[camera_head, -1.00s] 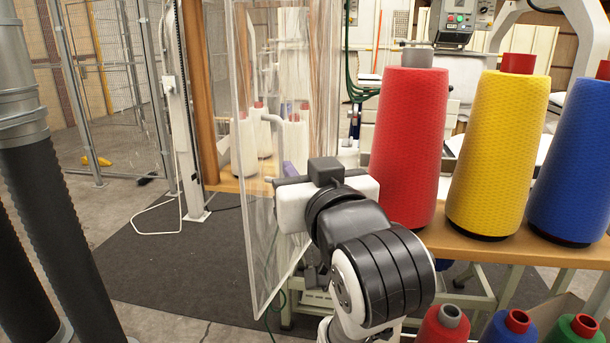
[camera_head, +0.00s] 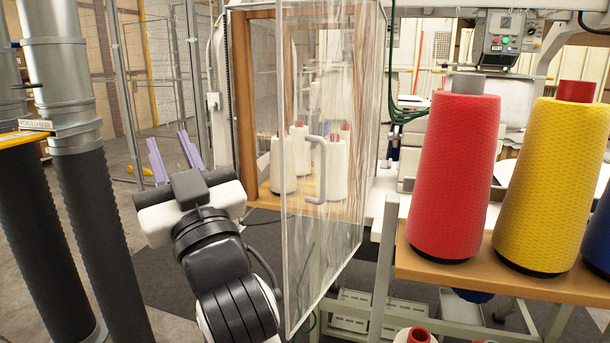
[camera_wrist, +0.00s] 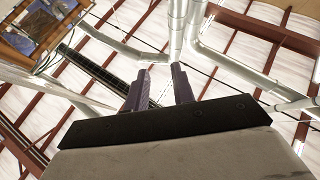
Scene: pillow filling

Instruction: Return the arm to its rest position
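My gripper (camera_head: 173,153) is at the left of the head view, raised in front of the grey fence, with its two purple fingers spread apart and nothing between them. In the wrist view my gripper (camera_wrist: 160,86) shows its fingers apart against the ceiling beams and ducts, also empty. My arm runs from the bottom of the head view up to it, left of the clear door panel (camera_head: 335,230). The gripper appears to touch nothing.
The clear door stands open with a grey handle (camera_head: 317,170); white spools (camera_head: 334,168) sit in the wooden cabinet behind it. A red cone (camera_head: 455,180) and a yellow cone (camera_head: 553,180) stand on a wooden shelf at right. Black-sleeved pipes (camera_head: 105,240) rise at left.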

